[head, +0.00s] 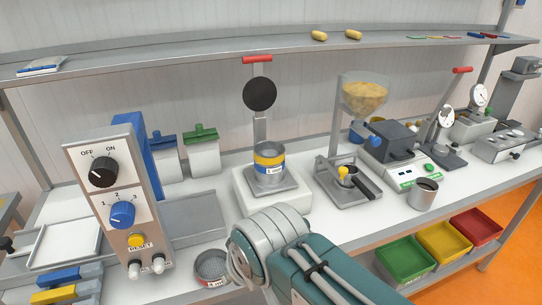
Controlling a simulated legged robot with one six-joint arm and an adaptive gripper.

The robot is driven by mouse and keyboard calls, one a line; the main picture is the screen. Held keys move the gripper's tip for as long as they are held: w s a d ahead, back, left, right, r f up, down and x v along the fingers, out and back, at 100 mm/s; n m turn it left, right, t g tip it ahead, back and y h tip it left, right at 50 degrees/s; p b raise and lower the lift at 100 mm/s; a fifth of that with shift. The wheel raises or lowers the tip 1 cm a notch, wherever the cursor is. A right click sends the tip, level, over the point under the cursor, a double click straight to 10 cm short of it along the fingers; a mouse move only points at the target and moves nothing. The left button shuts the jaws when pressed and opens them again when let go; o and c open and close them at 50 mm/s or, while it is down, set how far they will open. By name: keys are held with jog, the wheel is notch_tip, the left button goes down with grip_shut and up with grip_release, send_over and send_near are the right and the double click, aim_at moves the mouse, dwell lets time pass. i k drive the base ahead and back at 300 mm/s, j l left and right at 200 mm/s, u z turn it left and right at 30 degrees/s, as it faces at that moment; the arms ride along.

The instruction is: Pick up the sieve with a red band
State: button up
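A round metal sieve (211,265) sits on the white bench at the bottom centre, just left of my arm. It has a white label with a small reddish mark on its front; my arm is close to its right edge, and I cannot clearly make out a full red band. A stack of sieves (269,167) with yellow and blue bands stands on the white shaker base (270,204) under a black disc. My teal and grey arm shows at the bottom centre, but my gripper is not in view.
A control panel (108,190) with knobs stands to the left of the sieve. A funnel mill (362,95), a balance (400,176) and a metal cup (424,193) stand to the right. A shelf (220,46) runs above; coloured bins (445,241) hang below the front edge.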

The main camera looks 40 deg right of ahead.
aim_at(209, 265)
jog(key=z, duration=0.55)
jog(key=k+j+z, duration=0.1)
jog(key=j+z, duration=0.25)
jog(key=k+j+z, duration=0.2)
jog(key=j+z, duration=0.2)
jog(key=k+j+z, duration=0.35)
jog(key=k+j, duration=0.2)
jog(key=j, duration=0.15)
jog(key=k+j, duration=0.15)
jog(key=j, duration=0.25)
